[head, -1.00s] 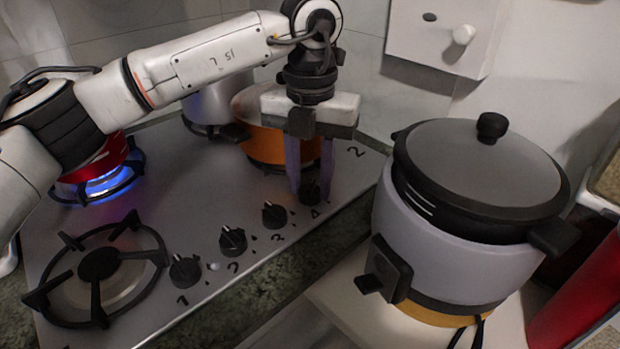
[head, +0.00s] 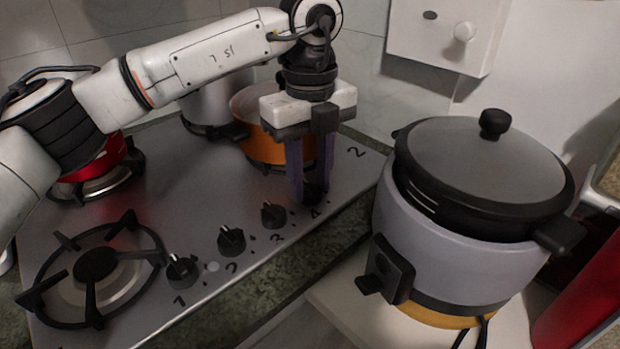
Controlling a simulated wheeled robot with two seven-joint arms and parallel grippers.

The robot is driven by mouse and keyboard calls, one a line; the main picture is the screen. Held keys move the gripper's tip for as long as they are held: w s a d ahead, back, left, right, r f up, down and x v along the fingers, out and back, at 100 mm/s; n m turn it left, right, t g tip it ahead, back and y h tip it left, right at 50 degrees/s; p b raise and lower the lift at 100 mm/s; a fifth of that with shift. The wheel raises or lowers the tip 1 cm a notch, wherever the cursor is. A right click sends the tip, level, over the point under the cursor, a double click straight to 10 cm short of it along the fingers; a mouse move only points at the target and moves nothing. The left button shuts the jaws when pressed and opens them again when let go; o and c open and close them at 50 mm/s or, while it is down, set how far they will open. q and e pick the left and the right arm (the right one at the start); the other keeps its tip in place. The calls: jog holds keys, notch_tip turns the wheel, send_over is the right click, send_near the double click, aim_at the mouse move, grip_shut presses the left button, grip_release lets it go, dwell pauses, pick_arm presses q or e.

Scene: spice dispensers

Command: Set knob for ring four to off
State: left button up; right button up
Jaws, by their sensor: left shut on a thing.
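Several black knobs stand in a row on the steel stove top, marked 1 to 4. The knob for ring four (head: 314,193) is the rightmost, just above the painted 4. My left gripper (head: 310,194) points down and is shut on this knob, with a finger on each side. The fingers hide much of the knob, so its pointer cannot be read. The burner under the red pot (head: 98,160) at the back left shows no flame. My right gripper is not in view.
The other knobs are knob 1 (head: 182,270), knob 2 (head: 231,240) and knob 3 (head: 273,214). An orange pot (head: 262,146) stands behind my left gripper. A grey cooker with a lid (head: 455,245) stands close on the right. An empty burner (head: 97,265) is at front left.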

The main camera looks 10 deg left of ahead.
aim_at(309, 185)
pick_arm(q)
jog(key=shift+w+r+n, duration=0.1)
jog(key=shift+n, duration=0.8)
jog(key=o, duration=0.8)
notch_tip(309, 185, up, 10)
jog(key=shift+r+p, duration=0.15)
jog(key=shift+p, duration=0.15)
